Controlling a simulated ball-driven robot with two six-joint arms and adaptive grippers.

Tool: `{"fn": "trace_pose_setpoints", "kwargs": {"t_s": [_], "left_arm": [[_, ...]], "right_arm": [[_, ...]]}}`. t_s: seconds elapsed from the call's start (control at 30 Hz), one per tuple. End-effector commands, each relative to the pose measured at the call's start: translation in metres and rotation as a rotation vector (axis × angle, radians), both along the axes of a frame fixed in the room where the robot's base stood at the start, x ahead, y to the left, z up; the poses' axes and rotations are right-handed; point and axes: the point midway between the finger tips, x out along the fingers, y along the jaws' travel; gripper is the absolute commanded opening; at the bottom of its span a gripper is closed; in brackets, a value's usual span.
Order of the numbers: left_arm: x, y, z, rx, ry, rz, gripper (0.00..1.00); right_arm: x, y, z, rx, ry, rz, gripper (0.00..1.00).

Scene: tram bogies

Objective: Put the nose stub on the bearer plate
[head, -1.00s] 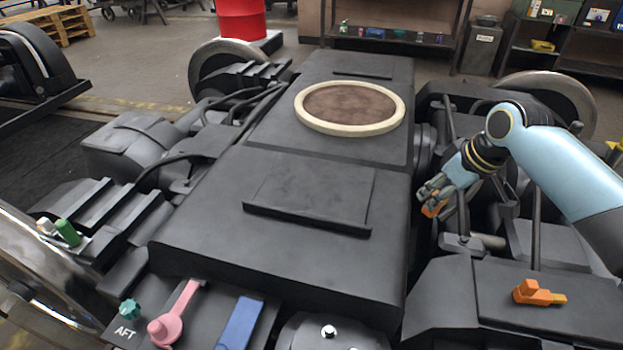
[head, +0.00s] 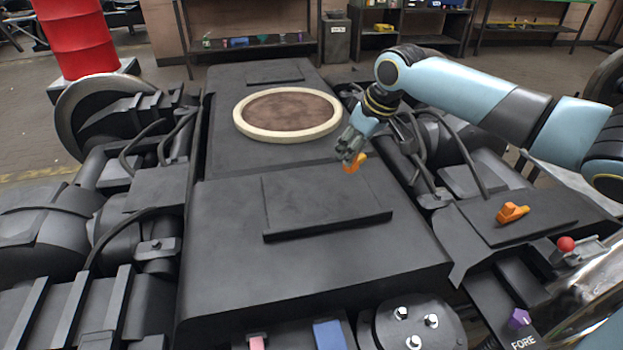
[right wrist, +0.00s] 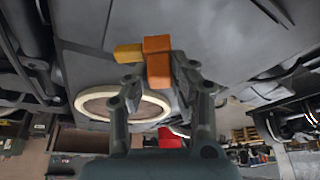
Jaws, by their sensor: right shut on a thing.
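My right gripper (head: 351,155) is shut on an orange piece (head: 355,165), which looks like the nose stub. In the right wrist view the piece (right wrist: 158,62) sits between the fingertips, a blocky body with a lighter yellow-orange end sticking out to the left. It is held above the dark bogie frame, near the far right corner of a raised flat plate (head: 320,205). A similar orange piece (head: 511,212) lies on a dark plate (head: 545,223) at the right. I cannot tell for sure which plate is the bearer plate. My left gripper is out of view.
A cream ring with a brown centre (head: 287,114) lies on the frame behind the raised plate. A red ball-topped part (head: 566,244) and a purple knob (head: 519,318) are at the lower right. Hoses (head: 425,145) run beside the frame. The raised plate is bare.

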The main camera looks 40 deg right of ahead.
Motion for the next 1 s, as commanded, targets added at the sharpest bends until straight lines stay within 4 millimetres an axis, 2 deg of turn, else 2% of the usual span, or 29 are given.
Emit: {"fn": "trace_pose_setpoints", "kwargs": {"t_s": [0.03, 0.1, 0.2, 0.3, 0.37, 0.6, 0.73, 0.87, 1.0], "left_arm": [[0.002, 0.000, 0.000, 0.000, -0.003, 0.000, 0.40], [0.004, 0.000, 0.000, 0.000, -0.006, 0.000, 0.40], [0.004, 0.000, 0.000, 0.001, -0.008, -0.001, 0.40], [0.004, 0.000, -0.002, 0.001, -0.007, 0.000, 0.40], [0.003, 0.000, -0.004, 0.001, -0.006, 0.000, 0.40], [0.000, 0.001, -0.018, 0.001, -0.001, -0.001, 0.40], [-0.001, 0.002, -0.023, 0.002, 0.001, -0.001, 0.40], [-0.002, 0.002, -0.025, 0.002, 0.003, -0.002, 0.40], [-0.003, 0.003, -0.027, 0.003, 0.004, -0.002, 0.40]], "right_arm": [[-0.006, -0.018, 0.010, -0.008, 0.001, -0.038, 0.01], [-0.010, -0.033, 0.022, -0.004, -0.001, -0.087, 0.01], [-0.015, -0.045, 0.033, 0.003, -0.002, -0.137, 0.01], [-0.013, -0.047, 0.035, 0.011, -0.004, -0.162, 0.01], [-0.009, -0.040, 0.030, 0.017, -0.005, -0.167, 0.01], [0.026, 0.008, -0.005, 0.020, -0.005, -0.166, 0.01], [0.042, 0.029, -0.021, 0.017, -0.002, -0.165, 0.01], [0.051, 0.040, -0.030, 0.013, -0.002, -0.166, 0.01], [0.053, 0.043, -0.035, 0.010, -0.002, -0.165, 0.01]]}}
